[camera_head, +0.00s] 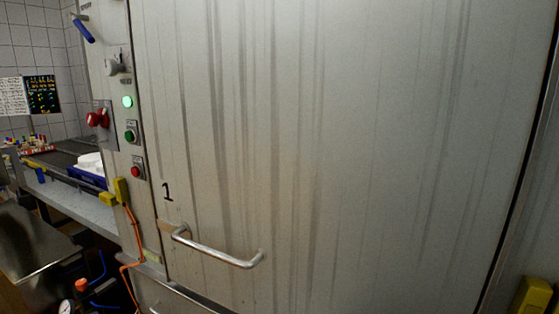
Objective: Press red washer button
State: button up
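The red washer button (136,172) sits on a small plate on the narrow control panel (118,70), left of the large metal door. A green button (130,135) is above it. A lit green lamp (127,102) is above that. My gripper is not in view, so nothing shows where it is relative to the button.
The large metal door (350,120) with a bar handle (215,250) fills the middle and right. An orange cable (130,235) hangs below yellow connectors (121,190). A counter (75,205) stands at left.

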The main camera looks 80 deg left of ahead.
aim_at(135, 170)
jog(key=z, duration=0.05)
jog(key=k, duration=0.75)
jog(key=u, duration=2.8)
